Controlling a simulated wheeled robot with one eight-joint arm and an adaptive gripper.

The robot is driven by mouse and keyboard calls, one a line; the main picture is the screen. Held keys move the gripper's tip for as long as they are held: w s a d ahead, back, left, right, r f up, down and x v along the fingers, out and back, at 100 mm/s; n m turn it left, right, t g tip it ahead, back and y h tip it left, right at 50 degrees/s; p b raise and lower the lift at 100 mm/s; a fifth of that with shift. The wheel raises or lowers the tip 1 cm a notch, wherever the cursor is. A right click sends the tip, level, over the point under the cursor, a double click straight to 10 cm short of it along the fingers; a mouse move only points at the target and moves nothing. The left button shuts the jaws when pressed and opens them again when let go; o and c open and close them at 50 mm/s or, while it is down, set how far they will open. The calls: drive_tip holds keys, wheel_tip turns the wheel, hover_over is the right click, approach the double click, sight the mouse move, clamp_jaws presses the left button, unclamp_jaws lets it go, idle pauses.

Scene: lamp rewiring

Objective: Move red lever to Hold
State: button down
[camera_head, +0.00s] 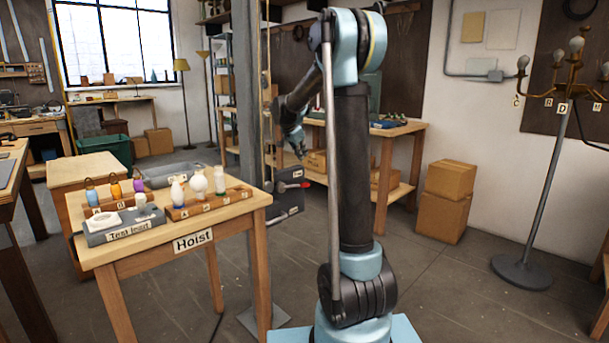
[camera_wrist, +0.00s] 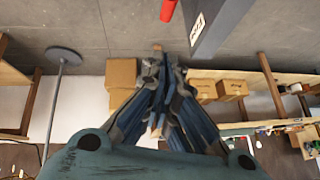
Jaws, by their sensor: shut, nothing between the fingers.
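The red lever (camera_head: 291,186) sticks out from a dark box (camera_head: 290,204) on the post beside the Hoist table. Its red end (camera_wrist: 168,10) also shows at the top edge of the wrist view, next to the grey side of the box with a white label (camera_wrist: 197,28). The label is too small to read, so I cannot tell the lever's setting. My gripper (camera_head: 300,152) is just above the lever in the head view, apart from it. In the wrist view my gripper (camera_wrist: 162,58) is shut and empty, with the lever beyond the fingertips.
The Hoist table (camera_head: 187,256) stands left of the post (camera_head: 248,100) with bulbs and bottles on it. A workbench (camera_head: 400,131) and stacked cardboard boxes (camera_head: 446,194) stand behind my arm. A lamp stand (camera_head: 541,195) is at the right. The floor between is clear.

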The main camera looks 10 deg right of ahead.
hover_over(306, 185)
drive_tip(key=d, duration=0.1)
wheel_tip(306, 185, down, 8)
drive_tip(key=shift+a+f, duration=0.25)
drive_tip(key=shift+f, duration=0.75)
drive_tip(key=shift+a+f, duration=0.25)
drive_tip(key=shift+f, duration=0.75)
drive_tip(key=shift+d+f, duration=0.1)
drive_tip(key=shift+d, duration=0.15)
